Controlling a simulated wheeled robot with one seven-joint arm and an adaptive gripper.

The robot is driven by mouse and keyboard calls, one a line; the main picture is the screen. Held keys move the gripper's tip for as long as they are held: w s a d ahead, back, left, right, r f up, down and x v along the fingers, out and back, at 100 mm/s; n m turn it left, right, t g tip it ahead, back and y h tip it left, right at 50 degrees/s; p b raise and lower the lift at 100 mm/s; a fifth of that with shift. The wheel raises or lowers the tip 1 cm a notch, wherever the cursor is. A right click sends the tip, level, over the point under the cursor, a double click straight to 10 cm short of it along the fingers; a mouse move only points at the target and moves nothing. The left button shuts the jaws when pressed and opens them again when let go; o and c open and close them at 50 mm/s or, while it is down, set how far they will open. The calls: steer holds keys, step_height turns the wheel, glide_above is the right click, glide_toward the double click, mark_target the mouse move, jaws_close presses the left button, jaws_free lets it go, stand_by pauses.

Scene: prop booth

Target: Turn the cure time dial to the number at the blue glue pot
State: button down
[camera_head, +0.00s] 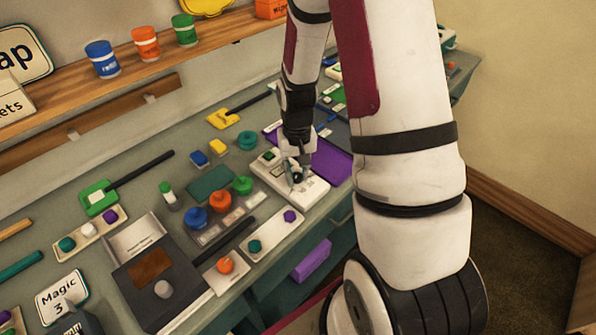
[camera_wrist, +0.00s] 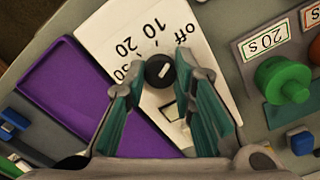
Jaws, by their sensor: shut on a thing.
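The cure time dial is a black knob (camera_wrist: 158,71) with a white line, on a white panel (camera_wrist: 108,24) marked off, 10, 20 and a partly covered number, likely 30. The line slants up right, roughly towards off. My gripper (camera_wrist: 160,77) is shut on the knob, a finger on either side; in the head view my gripper (camera_head: 297,178) is over the white unit (camera_head: 316,190). A blue pot (camera_head: 194,218) stands in a row with an orange pot (camera_head: 220,201) and a green pot (camera_head: 243,185). The blue pot's label is too small to read.
In the wrist view, the label (camera_wrist: 262,41) by the green pot (camera_wrist: 283,77) reads 20 s. A purple tray (camera_wrist: 58,73) lies beside the dial unit. Blue, orange and green jars also stand on the shelf (camera_head: 75,75). Various tools and small parts crowd the bench.

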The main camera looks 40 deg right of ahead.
mark_target(297, 175)
steer(key=n+p, duration=0.1)
steer(key=n, duration=0.3)
steer(key=shift+n+p, duration=0.7)
steer(key=shift+n, duration=0.9)
steer(key=c, duration=1.3)
jaws_free()
steer(key=shift+r, duration=0.1)
steer(key=shift+r, duration=5.9)
